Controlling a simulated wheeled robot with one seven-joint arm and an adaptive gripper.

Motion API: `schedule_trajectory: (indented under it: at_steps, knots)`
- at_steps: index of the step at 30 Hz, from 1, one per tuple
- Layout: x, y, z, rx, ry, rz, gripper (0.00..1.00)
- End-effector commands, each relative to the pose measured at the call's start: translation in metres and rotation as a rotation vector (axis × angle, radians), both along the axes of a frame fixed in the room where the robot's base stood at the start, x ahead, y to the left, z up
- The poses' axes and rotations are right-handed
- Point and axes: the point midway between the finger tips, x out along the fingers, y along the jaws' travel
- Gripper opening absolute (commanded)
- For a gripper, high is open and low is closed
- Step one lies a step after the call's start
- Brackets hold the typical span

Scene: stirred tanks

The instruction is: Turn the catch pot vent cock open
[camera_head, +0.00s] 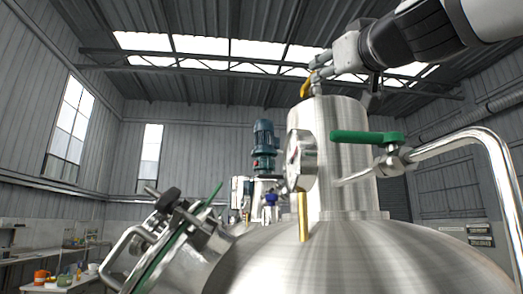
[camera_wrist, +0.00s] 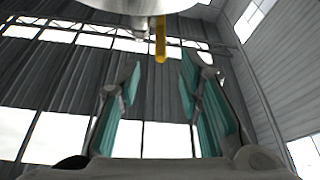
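The catch pot (camera_head: 342,150) is an upright steel cylinder on top of the domed tank. Its vent cock has a yellow lever (camera_head: 305,88) at the pot's upper left edge, slanting down and slightly left. The lever also shows in the wrist view (camera_wrist: 160,42), below a rounded steel surface at the top edge. My gripper (camera_head: 318,66) is above the pot top, close to the cock. In the wrist view my gripper (camera_wrist: 161,66) is open, its teal-padded fingers apart. The lever lies between their directions, ahead of the tips; contact is not visible. The cock's body is partly hidden by my gripper.
A green-handled valve (camera_head: 368,137) on a bent steel pipe (camera_head: 470,136) is right of the pot. A round gauge (camera_head: 300,160) sits on its left side. A clamped manway (camera_head: 165,240) and a blue motor (camera_head: 265,145) are farther left. Open air surrounds the pot's upper left.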

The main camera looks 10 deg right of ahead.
Motion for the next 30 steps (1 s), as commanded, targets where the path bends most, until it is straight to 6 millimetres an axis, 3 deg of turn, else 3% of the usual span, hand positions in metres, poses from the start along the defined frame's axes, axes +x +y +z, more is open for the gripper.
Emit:
schedule_trajectory:
  at_steps: [9,15,28,30]
  knots:
    - [0.054,0.005,0.023,0.0,0.002,0.002,0.33]
    - [0.074,0.006,0.031,0.001,0.001,0.001,0.33]
    - [0.082,0.007,0.033,0.001,0.0,0.001,0.33]
    - [0.082,0.007,0.033,0.001,0.0,0.001,0.17]
